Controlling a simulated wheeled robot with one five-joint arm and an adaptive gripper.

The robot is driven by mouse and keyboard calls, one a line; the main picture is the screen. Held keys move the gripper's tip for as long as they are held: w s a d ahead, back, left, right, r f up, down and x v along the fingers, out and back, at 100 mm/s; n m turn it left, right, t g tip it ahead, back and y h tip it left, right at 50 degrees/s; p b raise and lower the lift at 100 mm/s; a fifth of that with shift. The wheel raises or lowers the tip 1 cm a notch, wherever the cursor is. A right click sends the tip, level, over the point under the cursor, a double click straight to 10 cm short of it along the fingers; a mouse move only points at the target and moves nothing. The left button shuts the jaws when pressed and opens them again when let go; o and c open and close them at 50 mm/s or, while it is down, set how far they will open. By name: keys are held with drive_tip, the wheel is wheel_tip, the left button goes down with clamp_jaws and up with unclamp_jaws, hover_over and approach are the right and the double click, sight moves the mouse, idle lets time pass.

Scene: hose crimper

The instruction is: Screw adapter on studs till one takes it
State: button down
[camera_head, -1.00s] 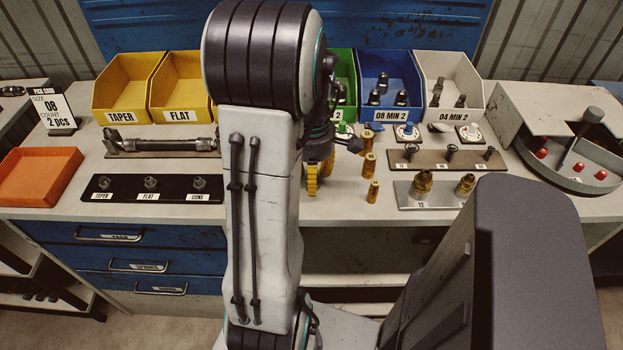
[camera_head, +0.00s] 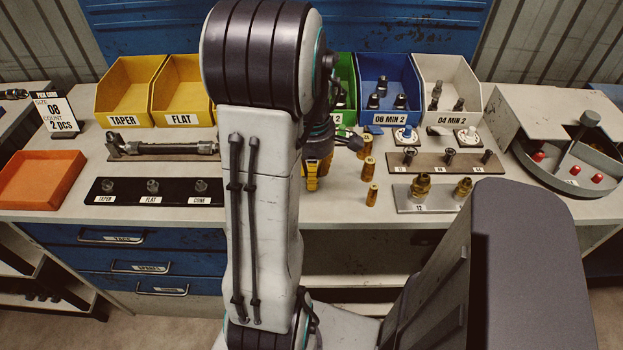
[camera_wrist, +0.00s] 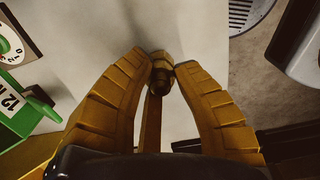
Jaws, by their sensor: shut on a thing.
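My gripper (camera_wrist: 162,76) has its yellow fingers closed on a small brass fitting, the adapter (camera_wrist: 160,66), in the wrist view. Its dark end faces the camera. In the head view my arm hides most of the gripper (camera_head: 317,174), and the adapter is not visible there. The gripper hangs over the middle of the bench, to the right of the black stud board (camera_head: 128,198). The board carries a taper stud (camera_head: 108,186), a flat stud (camera_head: 152,186) and a cone stud (camera_head: 200,186), all with nothing on them.
An orange tray (camera_head: 40,180) lies at left. A hose (camera_head: 170,148) rests behind the stud board. Three brass cylinders (camera_head: 371,194) stand just right of my gripper. Brass fittings on a grey plate (camera_head: 440,204) and the crimper (camera_head: 570,160) are further right. Bins line the back.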

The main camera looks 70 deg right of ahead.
drive_tip(key=shift+r+p, duration=1.85)
drive_tip(key=shift+r, duration=0.75)
